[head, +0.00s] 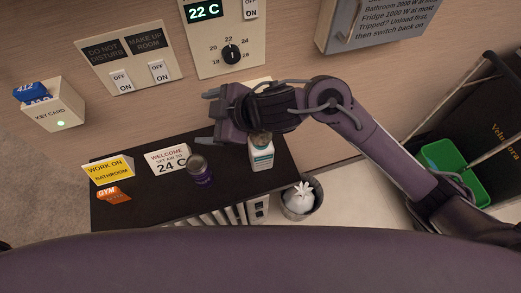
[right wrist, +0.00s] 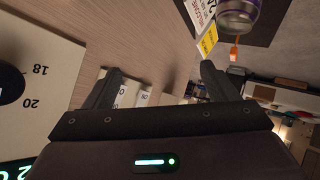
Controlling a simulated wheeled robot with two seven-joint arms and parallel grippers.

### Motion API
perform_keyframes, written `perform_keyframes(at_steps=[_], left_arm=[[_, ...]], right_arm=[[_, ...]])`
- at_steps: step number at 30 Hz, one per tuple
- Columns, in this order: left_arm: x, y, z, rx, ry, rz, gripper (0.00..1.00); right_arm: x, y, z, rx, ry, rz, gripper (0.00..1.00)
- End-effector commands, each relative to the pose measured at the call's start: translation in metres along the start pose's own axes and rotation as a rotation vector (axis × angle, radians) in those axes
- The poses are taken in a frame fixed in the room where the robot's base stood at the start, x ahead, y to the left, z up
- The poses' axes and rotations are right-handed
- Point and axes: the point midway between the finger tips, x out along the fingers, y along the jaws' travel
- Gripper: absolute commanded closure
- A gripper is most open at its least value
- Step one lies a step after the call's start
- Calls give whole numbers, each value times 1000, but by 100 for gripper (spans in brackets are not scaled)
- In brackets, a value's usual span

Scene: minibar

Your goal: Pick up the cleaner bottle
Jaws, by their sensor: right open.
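The cleaner bottle (head: 262,157) is white with a teal label and stands on the dark cabinet top, near its right end. Its top is partly hidden by my right wrist. My right gripper (head: 207,117) is open and empty, above and to the left of the bottle, with its fingers pointing left. In the right wrist view the open fingers (right wrist: 159,78) have nothing between them, and the bottle does not show. My left gripper is not in view.
A purple can (head: 200,169), a welcome card (head: 168,158), a yellow sign (head: 108,170) and an orange tag (head: 113,194) are on the cabinet (head: 140,209). Wall switches and a thermostat dial (head: 231,54) are behind. A bin (head: 299,202) stands on the floor at right.

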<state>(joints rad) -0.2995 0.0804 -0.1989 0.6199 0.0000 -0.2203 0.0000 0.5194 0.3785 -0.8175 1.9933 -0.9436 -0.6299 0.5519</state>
Motion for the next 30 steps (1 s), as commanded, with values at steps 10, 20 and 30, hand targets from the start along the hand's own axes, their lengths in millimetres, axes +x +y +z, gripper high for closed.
perform_keyframes(at_steps=[10, 20, 30], left_arm=[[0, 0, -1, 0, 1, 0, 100], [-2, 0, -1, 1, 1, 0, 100], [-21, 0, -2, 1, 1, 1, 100]], right_arm=[[-40, -4, 96, -113, -328, -443, 20], [-52, -6, 124, -67, -424, -518, 20], [-20, -24, 147, -68, -424, -516, 20]])
